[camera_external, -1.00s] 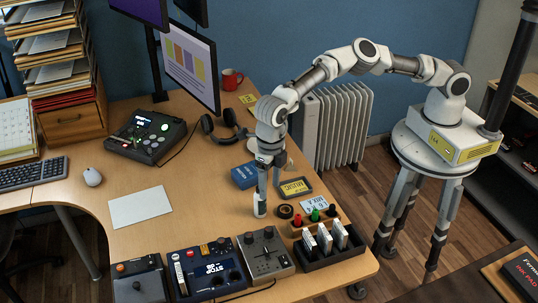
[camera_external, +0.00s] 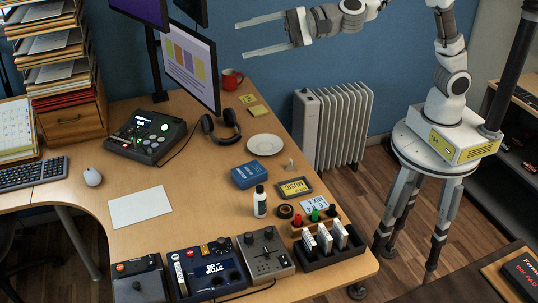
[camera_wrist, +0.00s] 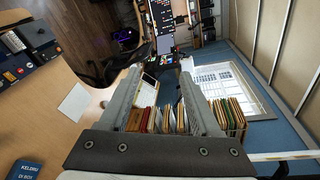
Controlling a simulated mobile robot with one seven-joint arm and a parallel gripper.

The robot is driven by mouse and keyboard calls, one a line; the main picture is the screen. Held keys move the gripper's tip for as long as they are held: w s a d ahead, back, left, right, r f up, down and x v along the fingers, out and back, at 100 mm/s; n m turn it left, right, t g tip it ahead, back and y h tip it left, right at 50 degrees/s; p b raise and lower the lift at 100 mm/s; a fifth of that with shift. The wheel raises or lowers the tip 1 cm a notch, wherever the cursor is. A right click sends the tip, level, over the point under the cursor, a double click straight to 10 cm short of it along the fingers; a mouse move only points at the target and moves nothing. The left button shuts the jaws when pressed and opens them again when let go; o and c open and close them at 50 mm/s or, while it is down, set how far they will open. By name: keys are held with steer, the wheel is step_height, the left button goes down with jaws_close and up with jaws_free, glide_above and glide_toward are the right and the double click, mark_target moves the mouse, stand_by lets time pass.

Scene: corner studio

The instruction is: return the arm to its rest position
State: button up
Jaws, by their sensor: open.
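My gripper (camera_external: 262,36) is raised high above the desk, in front of the blue wall, with its two fingers spread apart and pointing left. Nothing is between the fingers. In the wrist view my gripper (camera_wrist: 160,88) shows its two long fingers apart, with the desk and a stack of files far beyond them. A small white bottle with a dark cap (camera_external: 260,203) stands upright on the desk, well below and apart from my gripper.
The desk (camera_external: 190,225) holds a monitor (camera_external: 188,65), headphones (camera_external: 221,127), a white plate (camera_external: 265,144), a blue box (camera_external: 249,175), a black tray (camera_external: 330,255) and several control devices. A white radiator (camera_external: 333,125) stands behind. The air around my gripper is clear.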

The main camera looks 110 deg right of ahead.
steer(key=s+a+n+g+y, duration=0.1)
steer(key=s+a+n+y, duration=0.1)
steer(key=s+n, duration=0.55)
steer(key=s+a+n+g+y, duration=0.25)
steer(key=s+n, duration=0.35)
steer(key=s, duration=0.3)
steer(key=s+d+f+n+g+h, duration=0.1)
steer(key=s+d+f+n+g, duration=0.15)
steer(key=s+f, duration=0.55)
steer(key=s+d+f+n+g+h, duration=0.1)
steer(key=s+d+f+n+g, duration=0.2)
steer(key=s, duration=0.9)
steer(key=s+d+f+n+g+h, duration=0.1)
steer(key=s+d+f+n, duration=0.4)
steer(key=s, duration=0.5)
step_height(320, 180, down, 15)
steer(key=b, duration=1.3)
steer(key=shift+a+r+m+g+b, duration=0.2)
steer(key=shift+m+g+b, duration=0.1)
steer(key=shift+m+b, duration=0.1)
steer(key=shift+s, duration=0.1)
